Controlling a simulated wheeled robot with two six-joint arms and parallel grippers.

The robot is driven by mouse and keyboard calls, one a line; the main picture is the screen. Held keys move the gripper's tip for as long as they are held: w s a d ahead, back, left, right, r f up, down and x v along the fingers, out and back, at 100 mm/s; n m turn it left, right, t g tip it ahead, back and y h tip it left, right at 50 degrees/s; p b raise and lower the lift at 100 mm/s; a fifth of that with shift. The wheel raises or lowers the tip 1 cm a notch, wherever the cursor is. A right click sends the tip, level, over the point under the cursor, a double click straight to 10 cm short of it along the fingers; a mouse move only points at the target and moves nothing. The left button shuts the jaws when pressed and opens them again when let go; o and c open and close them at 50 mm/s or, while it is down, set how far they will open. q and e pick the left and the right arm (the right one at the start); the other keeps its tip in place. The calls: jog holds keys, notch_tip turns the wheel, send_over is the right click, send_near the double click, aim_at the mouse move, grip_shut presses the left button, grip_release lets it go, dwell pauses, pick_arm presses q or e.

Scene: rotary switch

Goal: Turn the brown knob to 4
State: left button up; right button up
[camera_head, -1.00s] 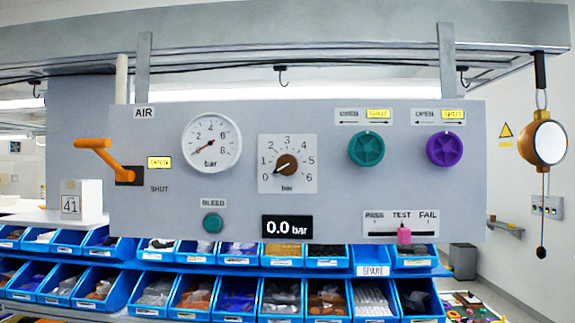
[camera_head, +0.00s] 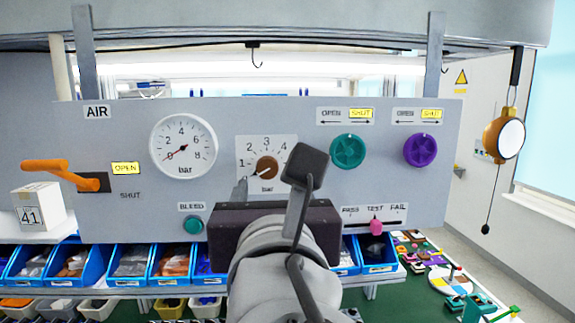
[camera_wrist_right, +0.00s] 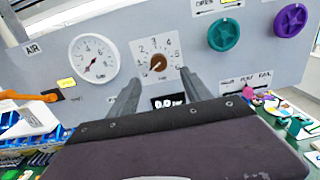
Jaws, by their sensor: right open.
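The brown knob (camera_head: 266,167) sits on a white dial plate (camera_head: 284,146) numbered from 0 to 6, on the grey panel. Its pointer is turned to the lower left, by the 0. My right gripper (camera_head: 272,184) is in front of the panel, just below and in front of the knob. It is open and empty, with one finger to each side. In the right wrist view the knob (camera_wrist_right: 157,63) shows beyond and between the fingertips (camera_wrist_right: 160,84), apart from them. My gripper hides part of the dial's right side in the head view. My left gripper is out of view.
A pressure gauge (camera_head: 183,148) is left of the dial, reading near 0. Green (camera_head: 348,151) and purple (camera_head: 420,150) knobs are to the right. An orange lever (camera_head: 62,172), a green bleed button (camera_head: 193,224) and a pink slider (camera_head: 376,227) are also on the panel. Blue bins (camera_head: 130,262) stand below.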

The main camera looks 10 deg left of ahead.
aim_at(267, 171)
jog(key=p+x, duration=0.4)
jog(key=x, duration=0.4)
jog(key=shift+w+a, duration=0.25)
jog(key=shift+w, duration=0.05)
jog(key=shift+w+a+f, duration=0.1)
jog(key=shift+w+f, duration=0.05)
jog(key=shift+w, duration=0.25)
jog(key=shift+s, duration=0.1)
grip_shut()
